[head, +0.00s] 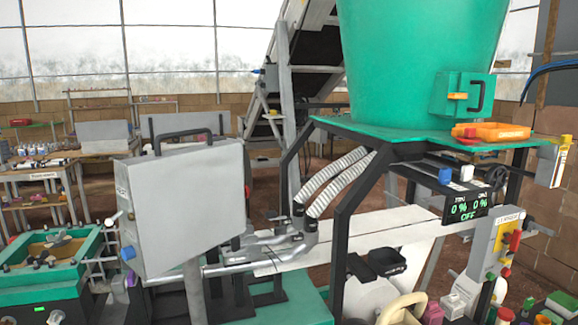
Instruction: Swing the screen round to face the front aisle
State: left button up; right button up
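A grey box-shaped screen housing (190,205) stands on a grey post (195,290) at left of centre in the head view. It has a black handle (183,136) on top and a blue knob (128,253) low on its left edge. A broad plain grey panel and a narrow side show; no lit display shows on it, so its display face seems hidden. A smaller black display (466,207) with green digits and "OFF" hangs under the green machine's deck at the right. Neither of my grippers is in view.
A green hopper (400,65) on a black frame stands behind, with ribbed white hoses (335,180) and grey pipes (270,250) close to the housing's right. A green bin (50,270) is at the left. A control box (497,245) with buttons stands at the right.

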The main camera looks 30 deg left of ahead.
aim_at(178, 205)
jog(key=u, duration=1.4)
